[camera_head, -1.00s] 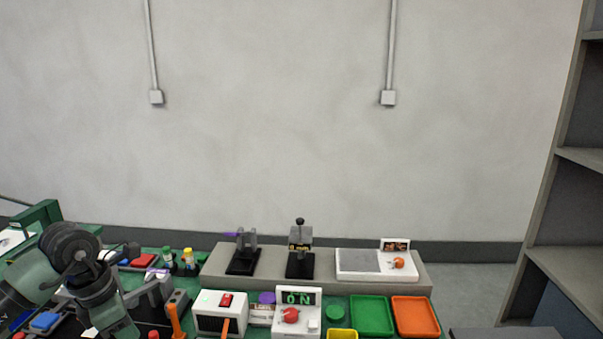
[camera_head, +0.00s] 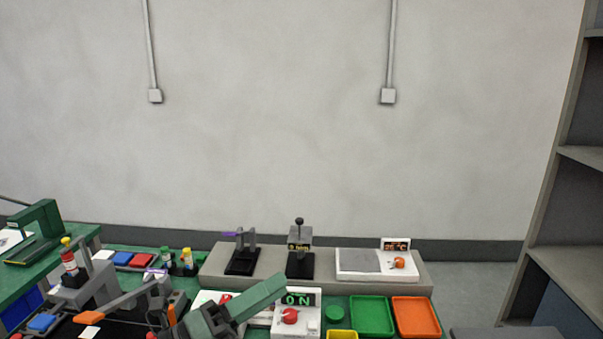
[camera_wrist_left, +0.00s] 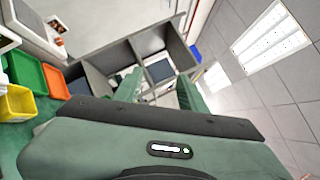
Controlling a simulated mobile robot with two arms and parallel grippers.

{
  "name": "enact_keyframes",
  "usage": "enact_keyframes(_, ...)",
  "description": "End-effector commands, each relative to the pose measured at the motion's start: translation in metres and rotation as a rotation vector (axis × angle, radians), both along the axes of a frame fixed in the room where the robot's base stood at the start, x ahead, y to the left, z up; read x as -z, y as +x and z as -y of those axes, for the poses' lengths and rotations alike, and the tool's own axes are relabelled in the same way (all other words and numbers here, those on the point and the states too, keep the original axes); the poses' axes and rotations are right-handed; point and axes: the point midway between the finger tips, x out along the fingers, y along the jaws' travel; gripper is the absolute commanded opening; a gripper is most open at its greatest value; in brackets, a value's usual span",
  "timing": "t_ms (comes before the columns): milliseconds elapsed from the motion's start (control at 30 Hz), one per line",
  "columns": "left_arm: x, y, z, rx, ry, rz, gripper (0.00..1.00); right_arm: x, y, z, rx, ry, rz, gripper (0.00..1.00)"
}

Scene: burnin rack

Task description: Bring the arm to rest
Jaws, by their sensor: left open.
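My left gripper (camera_head: 258,299) is in the lower middle of the head view, low over the front of the bench. Its green fingers point up and to the right, in front of the white box with the red switch and close to the ON display unit (camera_head: 297,312). In the left wrist view the two green fingers (camera_wrist_left: 162,88) stand apart with nothing between them, so the gripper is open and empty. Behind them that view shows the grey shelf unit (camera_wrist_left: 115,60) and the ceiling. My right gripper is in neither view.
A green tray (camera_head: 371,315), an orange tray (camera_head: 416,316) and a yellow bin (camera_head: 342,335) lie to the right. A grey ledge behind carries a hot plate (camera_head: 358,261) and two black stands (camera_head: 300,264). A shelf (camera_head: 570,259) stands far right. The space above the bench is clear.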

Motion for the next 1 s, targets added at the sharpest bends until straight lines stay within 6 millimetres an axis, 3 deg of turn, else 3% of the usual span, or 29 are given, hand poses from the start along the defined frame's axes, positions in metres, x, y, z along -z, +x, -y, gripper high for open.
enact_keyframes(100, -0.007, 0.015, -0.036, -0.177, -0.336, -0.21, 0.41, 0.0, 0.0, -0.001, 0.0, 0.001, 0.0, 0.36)
enact_keyframes(167, 0.002, 0.024, -0.061, -0.276, -0.491, -0.333, 0.41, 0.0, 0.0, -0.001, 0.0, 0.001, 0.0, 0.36)
enact_keyframes(267, 0.038, 0.03, -0.105, -0.453, -0.725, -0.558, 0.41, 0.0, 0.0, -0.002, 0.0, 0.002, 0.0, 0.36)
enact_keyframes(367, 0.096, 0.021, -0.143, -0.643, -0.925, -0.806, 0.41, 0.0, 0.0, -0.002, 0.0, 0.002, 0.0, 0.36)
enact_keyframes(500, 0.187, -0.024, -0.174, -0.909, -1.13, -1.166, 0.41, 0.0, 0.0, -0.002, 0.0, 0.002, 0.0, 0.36)
enact_keyframes(633, 0.253, -0.082, -0.18, -1.114, -1.228, -1.449, 0.41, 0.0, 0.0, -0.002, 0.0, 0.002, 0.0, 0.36)
enact_keyframes(800, 0.3, -0.149, -0.174, -1.302, -1.272, -1.716, 0.41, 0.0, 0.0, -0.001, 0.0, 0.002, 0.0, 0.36)
enact_keyframes(1000, 0.328, -0.218, -0.16, -1.467, -1.266, -1.957, 0.41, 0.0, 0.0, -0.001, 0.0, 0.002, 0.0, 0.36)
